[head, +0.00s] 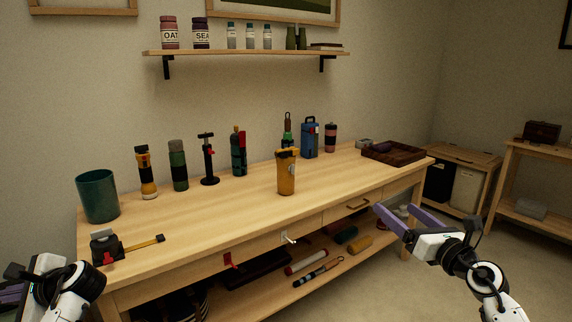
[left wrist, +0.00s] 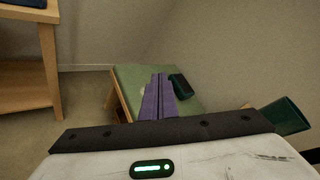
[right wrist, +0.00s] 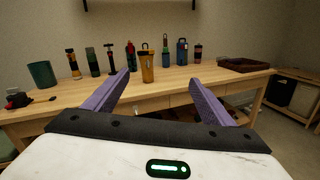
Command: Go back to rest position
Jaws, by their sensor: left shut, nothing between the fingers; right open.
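My right gripper (head: 399,219) is raised in front of the right end of the workbench, with its purple fingers spread and nothing between them. In the right wrist view its fingers (right wrist: 158,98) stand apart, with the bench beyond. My left gripper shows at the bottom left of the head view only in part, cut off by the picture's edge. In the left wrist view its purple fingers (left wrist: 158,97) are together, with nothing between them. Both grippers are clear of the bench and hold nothing.
The wooden workbench (head: 230,225) carries a yellow container (head: 287,174), a green cup (head: 98,196), a tape measure (head: 107,247), several bottles and a dark tray (head: 393,152). Its lower shelf holds tools. A wall shelf (head: 245,53) hangs above. Floor at right is free.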

